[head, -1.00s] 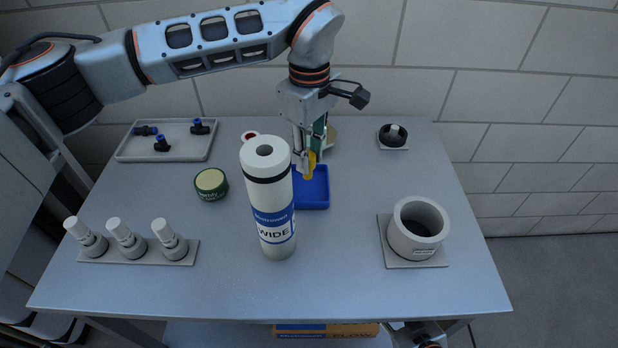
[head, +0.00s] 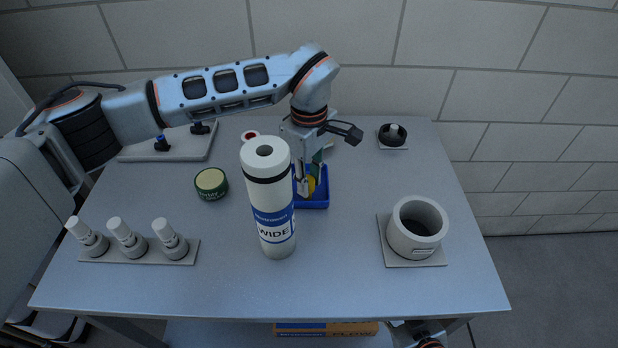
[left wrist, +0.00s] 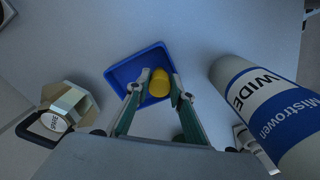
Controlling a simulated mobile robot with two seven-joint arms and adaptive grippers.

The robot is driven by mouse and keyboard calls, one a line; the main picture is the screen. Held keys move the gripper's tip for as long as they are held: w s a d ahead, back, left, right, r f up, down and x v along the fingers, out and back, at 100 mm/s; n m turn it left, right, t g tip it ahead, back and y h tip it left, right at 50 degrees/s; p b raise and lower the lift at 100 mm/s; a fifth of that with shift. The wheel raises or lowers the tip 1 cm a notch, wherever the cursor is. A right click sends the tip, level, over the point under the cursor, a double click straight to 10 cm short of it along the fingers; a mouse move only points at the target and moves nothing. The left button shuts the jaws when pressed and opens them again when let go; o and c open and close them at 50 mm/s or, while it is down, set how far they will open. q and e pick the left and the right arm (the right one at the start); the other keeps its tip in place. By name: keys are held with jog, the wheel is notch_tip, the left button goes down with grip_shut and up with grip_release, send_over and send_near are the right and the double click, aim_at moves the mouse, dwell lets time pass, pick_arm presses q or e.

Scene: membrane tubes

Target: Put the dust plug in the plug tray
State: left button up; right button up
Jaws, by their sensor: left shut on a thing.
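The dust plug (left wrist: 160,84) is a small yellow piece between the fingertips of my left gripper (left wrist: 160,93). In the head view the yellow plug (head: 310,185) shows at the tips of my left gripper (head: 306,186). The plug tray (head: 313,204) is a shallow blue tray behind the white tube; in the left wrist view the tray (left wrist: 122,74) lies under the fingers. My left gripper is shut on the plug, low over the tray. I cannot tell whether the plug touches the tray floor. My right gripper is not clearly in view.
A tall white tube (head: 268,200) marked WIDE stands close in front of the tray. A green tin (head: 211,183) is to its left, and a rack of white-capped fittings (head: 140,252) is front left. A grey cup (head: 416,232) on a plate stands right. The table's front middle is clear.

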pick_arm(q)
jog(key=o, duration=0.7)
notch_tip(320, 180, up, 12)
jog(key=shift+r+b, duration=0.15)
jog(key=shift+b, duration=0.25)
